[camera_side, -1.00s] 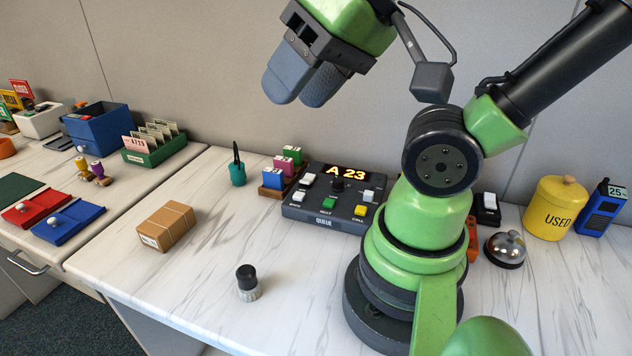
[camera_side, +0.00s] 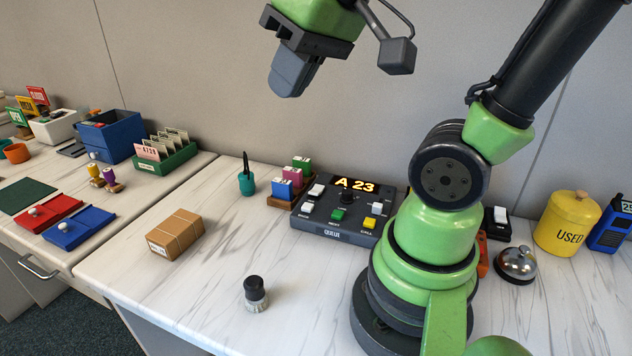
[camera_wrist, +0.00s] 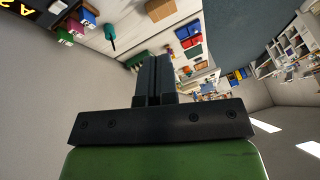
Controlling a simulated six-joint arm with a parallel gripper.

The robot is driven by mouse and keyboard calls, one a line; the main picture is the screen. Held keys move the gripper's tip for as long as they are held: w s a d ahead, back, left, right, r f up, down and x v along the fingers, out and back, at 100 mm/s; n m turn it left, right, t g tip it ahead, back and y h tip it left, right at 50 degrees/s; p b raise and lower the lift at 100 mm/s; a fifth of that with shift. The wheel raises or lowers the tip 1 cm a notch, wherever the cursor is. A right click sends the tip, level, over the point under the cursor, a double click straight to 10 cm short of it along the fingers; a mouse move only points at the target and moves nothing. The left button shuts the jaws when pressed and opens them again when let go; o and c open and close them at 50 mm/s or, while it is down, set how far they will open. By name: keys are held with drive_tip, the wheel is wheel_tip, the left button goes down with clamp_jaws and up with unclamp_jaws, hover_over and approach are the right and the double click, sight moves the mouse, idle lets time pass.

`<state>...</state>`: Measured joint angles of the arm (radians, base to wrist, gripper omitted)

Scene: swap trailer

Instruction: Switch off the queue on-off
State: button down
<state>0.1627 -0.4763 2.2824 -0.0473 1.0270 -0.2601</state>
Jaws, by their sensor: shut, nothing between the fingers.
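The queue console (camera_side: 340,212) is a dark box marked QUEUE on the counter, left of my arm's base. Its display (camera_side: 355,185) is lit and reads A 23. It carries a green button (camera_side: 338,214), a yellow button (camera_side: 370,223), white buttons or switches, and a dark knob; I cannot tell which one is the on-off. My gripper (camera_side: 286,88) is shut and empty, high above and behind the console, touching nothing. In the wrist view my gripper (camera_wrist: 154,62) shows its fingers together, with the lit display (camera_wrist: 22,12) at the upper left corner.
A rocker switch (camera_side: 496,222) on a black base, a bell (camera_side: 515,263) and a yellow USED tin (camera_side: 566,224) stand right of my base. Coloured blocks and a teal pot (camera_side: 247,183) stand left of the console. A cardboard box (camera_side: 175,233) and a stamp (camera_side: 255,294) are nearer; counter between them is clear.

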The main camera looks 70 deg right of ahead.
drive_tip(key=w+d+f+g, duration=0.1)
drive_tip(key=w+d+g, duration=0.1)
drive_tip(key=w+d, duration=0.35)
drive_tip(key=n+g+y, duration=0.1)
drive_tip(key=n+g, duration=0.1)
drive_tip(key=g, duration=0.1)
hover_over(315, 191)
drive_tip(key=w+a, duration=0.2)
wheel_tip(315, 191, down, 7)
drive_tip(key=s+d+f+n+y, duration=0.1)
drive_tip(key=s+d+f, duration=0.1)
drive_tip(key=d+f, duration=0.4)
drive_tip(key=shift+d+f+y, duration=0.15)
drive_tip(key=shift+d+y, duration=0.25)
drive_tip(key=shift+d, duration=0.35)
drive_tip(key=shift+f, duration=0.1)
drive_tip(key=x, duration=1.3)
drive_tip(key=shift+s+a+f, duration=0.2)
drive_tip(key=shift+f, duration=0.15)
